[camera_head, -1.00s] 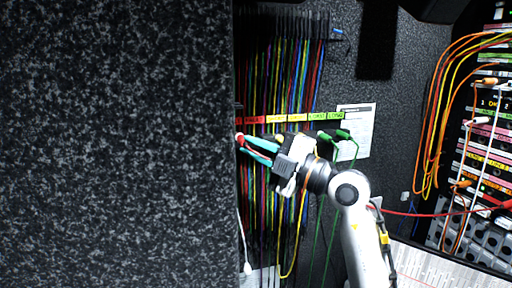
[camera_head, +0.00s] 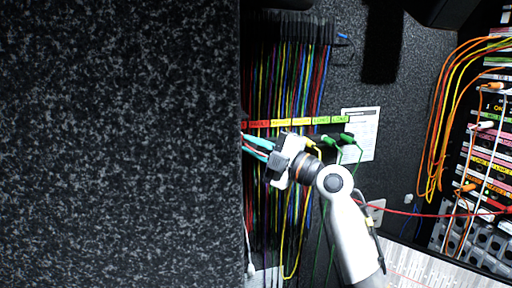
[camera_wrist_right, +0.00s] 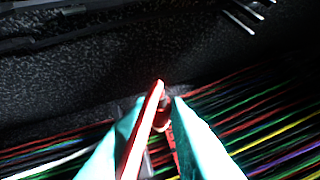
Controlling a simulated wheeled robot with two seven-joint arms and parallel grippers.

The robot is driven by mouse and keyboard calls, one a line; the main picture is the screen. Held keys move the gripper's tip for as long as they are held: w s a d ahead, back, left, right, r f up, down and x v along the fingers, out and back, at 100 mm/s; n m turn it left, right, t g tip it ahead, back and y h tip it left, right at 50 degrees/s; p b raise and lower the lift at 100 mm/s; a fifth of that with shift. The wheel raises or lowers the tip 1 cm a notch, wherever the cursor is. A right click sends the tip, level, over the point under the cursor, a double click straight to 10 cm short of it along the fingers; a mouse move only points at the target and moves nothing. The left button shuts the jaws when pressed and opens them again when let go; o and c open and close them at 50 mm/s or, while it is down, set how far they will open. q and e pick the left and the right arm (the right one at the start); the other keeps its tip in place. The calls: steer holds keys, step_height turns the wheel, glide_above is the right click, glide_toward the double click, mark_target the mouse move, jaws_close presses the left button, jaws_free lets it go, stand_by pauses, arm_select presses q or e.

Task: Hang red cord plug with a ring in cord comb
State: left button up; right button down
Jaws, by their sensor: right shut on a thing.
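My right gripper (camera_head: 254,147), with teal fingers, is at the edge of the dark speckled panel, which hides its fingertips in the head view. In the right wrist view, it is shut on a red plug (camera_wrist_right: 159,104) with a pale streak along it; the plug points away between the fingers. Whether its ring touches anything cannot be told. A strip with red, yellow and green labels (camera_head: 299,122) runs just above the gripper. A black toothed comb (camera_head: 290,27) with many hanging coloured cords is higher up. My left gripper is not in view.
The large speckled panel (camera_head: 120,145) fills the left side, close to the gripper. Green plugs (camera_head: 338,139) hang at the strip's right end, near my wrist. A patch rack (camera_head: 485,150) with orange cords stands at the right. A red cord (camera_head: 430,213) stretches toward it.

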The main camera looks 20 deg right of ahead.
steer(key=shift+w, duration=0.7)
steer(key=shift+w+f, duration=0.2)
steer(key=shift+f, duration=0.8)
steer(key=shift+w+p, duration=0.1)
steer(key=shift+p, duration=0.2)
steer(key=shift+c, duration=1)
jaws_free()
steer(key=shift+s, duration=0.25)
